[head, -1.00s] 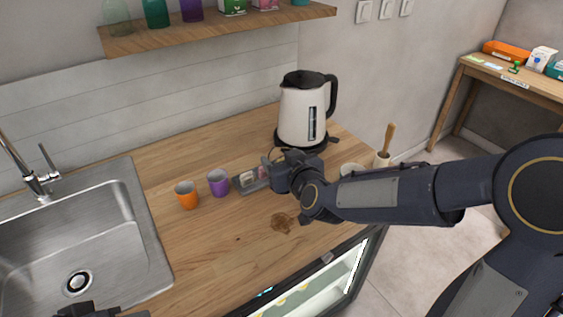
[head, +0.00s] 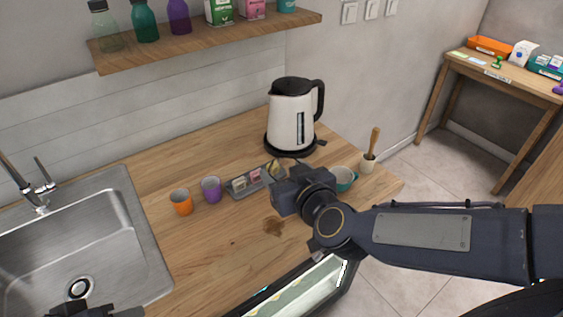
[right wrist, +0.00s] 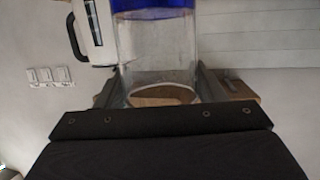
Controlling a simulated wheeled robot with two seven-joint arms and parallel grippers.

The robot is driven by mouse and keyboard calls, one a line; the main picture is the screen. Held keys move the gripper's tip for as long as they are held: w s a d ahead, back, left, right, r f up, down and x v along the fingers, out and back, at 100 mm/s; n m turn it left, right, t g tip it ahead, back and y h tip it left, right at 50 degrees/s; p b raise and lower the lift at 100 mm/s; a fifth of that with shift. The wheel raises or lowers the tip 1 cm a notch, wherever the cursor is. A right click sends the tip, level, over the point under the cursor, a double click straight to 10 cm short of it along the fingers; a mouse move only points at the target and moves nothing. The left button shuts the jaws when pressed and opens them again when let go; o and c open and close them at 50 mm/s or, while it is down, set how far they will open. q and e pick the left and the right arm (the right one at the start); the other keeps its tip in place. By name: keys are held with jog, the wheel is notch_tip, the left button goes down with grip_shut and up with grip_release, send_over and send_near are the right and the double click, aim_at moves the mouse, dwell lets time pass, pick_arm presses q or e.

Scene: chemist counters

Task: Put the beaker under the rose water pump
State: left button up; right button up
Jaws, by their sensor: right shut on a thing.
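In the right wrist view, a clear glass beaker (right wrist: 158,50) with a deep blue band at the picture's top edge sits between the fingers of my right gripper (right wrist: 157,88). The gripper is shut on it. In the head view my right gripper (head: 283,192) is above the wooden counter, by the right end of a small grey tray; the beaker is not clearly visible there. A dark part of my left gripper (head: 75,308) shows at the bottom left edge, by the sink; its fingers cannot be made out. I cannot identify a rose water pump in either view.
A white kettle (head: 291,125) stands behind my right gripper. The grey tray (head: 236,193), a purple cup (head: 211,190) and an orange cup (head: 181,202) stand to its left. A sink (head: 140,250) lies left.

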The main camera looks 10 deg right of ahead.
jog(key=shift+s+r+p, duration=0.3)
jog(key=shift+s+r, duration=0.05)
jog(key=shift+s, duration=0.3)
jog(key=shift+s+r+p, duration=0.25)
jog(key=shift+s+r, duration=0.05)
jog(key=shift+s, duration=0.35)
jog(key=shift+s+d, duration=0.1)
